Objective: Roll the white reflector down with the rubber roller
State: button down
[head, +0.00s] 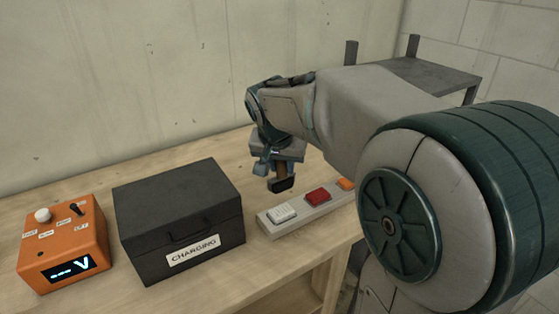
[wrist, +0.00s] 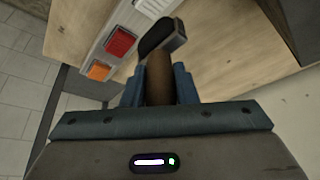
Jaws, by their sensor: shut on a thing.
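The white reflector (head: 281,215) sits at the near left end of a grey metal rail (head: 299,215) on the bench. It is partly visible at the top edge of the wrist view (wrist: 152,7). My gripper (head: 277,166) is shut on the brown handle of the rubber roller (head: 281,185). The roller's black head (wrist: 160,38) points out beyond the fingers in the wrist view. In the head view the roller shows just behind the white reflector, with a visible gap between them. It appears raised off the bench; its exact height is unclear.
A red reflector (head: 317,196) and an orange reflector (head: 346,184) share the rail. A dark box labelled CHARGING (head: 180,215) stands left of the rail, and an orange meter (head: 63,245) stands farther left. A wall rises behind the bench (head: 252,283).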

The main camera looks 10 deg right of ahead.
aim_at(281, 184)
jog(key=shift+s+f+b, duration=0.1)
jog(key=shift+f+b, duration=0.35)
jog(key=shift+b, duration=0.2)
notch_tip(281, 184, down, 5)
jog(key=b, duration=0.5)
jog(key=shift+f, duration=0.2)
jog(key=shift+f+b, duration=0.3)
jog(key=shift+f, duration=0.1)
dwell(0.5)
jog(key=shift+w+a, duration=0.1)
jog(key=shift+w, duration=0.15)
jog(key=shift+s, duration=0.2)
jog(key=shift+s, duration=0.25)
jog(key=shift+w, duration=0.15)
dwell(0.3)
jog(key=shift+w+b, duration=0.3)
